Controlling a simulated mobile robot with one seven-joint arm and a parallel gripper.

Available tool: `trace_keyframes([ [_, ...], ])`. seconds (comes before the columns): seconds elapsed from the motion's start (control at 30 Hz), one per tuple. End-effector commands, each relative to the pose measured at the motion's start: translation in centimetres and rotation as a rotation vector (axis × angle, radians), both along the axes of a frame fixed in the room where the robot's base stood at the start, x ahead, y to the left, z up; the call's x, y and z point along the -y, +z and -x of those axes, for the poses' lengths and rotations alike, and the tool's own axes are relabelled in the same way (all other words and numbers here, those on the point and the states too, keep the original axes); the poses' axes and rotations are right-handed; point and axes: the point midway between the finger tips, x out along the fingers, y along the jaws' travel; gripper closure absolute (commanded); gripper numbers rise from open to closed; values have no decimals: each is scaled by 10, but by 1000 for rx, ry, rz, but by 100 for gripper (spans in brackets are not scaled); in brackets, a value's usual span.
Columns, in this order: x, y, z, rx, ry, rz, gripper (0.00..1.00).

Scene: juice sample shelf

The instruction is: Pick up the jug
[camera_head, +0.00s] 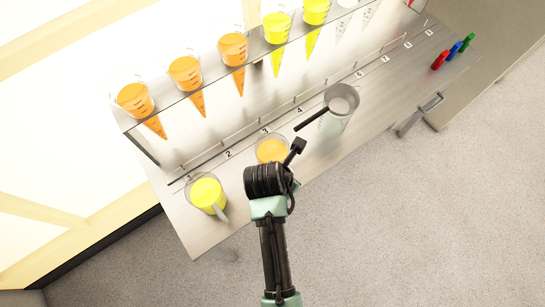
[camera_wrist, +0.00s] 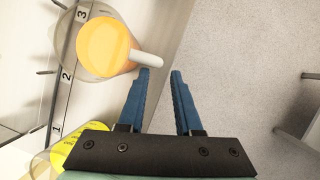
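Three jug-like vessels stand on the bench. A clear jug with orange juice (camera_head: 270,151) is nearest my gripper (camera_head: 297,147); the arm partly hides it in the head view. In the wrist view this orange jug (camera_wrist: 103,46) is at upper left, its pale handle (camera_wrist: 146,58) pointing toward my gripper (camera_wrist: 161,72). The blue fingers are apart and empty, with the left fingertip close to the handle's end; I cannot tell whether they touch. A yellow-juice jug (camera_head: 207,193) stands at left, partly visible in the wrist view (camera_wrist: 84,143). A grey vessel (camera_head: 339,107) stands at right.
A raised rack (camera_head: 208,90) holds several cones of orange and yellow juice behind the bench (camera_head: 165,200). A dark bar (camera_head: 311,119) is beside the grey vessel. Red, blue and green small items (camera_head: 455,50) lie at far right. Open floor (camera_head: 400,220) is in front.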

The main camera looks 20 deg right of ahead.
Motion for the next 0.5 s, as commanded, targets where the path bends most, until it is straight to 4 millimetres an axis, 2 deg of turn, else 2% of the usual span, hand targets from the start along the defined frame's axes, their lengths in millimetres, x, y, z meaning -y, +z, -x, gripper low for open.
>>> trace_keyframes([
  [0.1, 4, -12, -4, 1, -2, -1, 67],
  [0.27, 6, -18, -6, 2, -2, 0, 67],
  [0.5, 12, -46, -16, 2, -2, -1, 67],
])
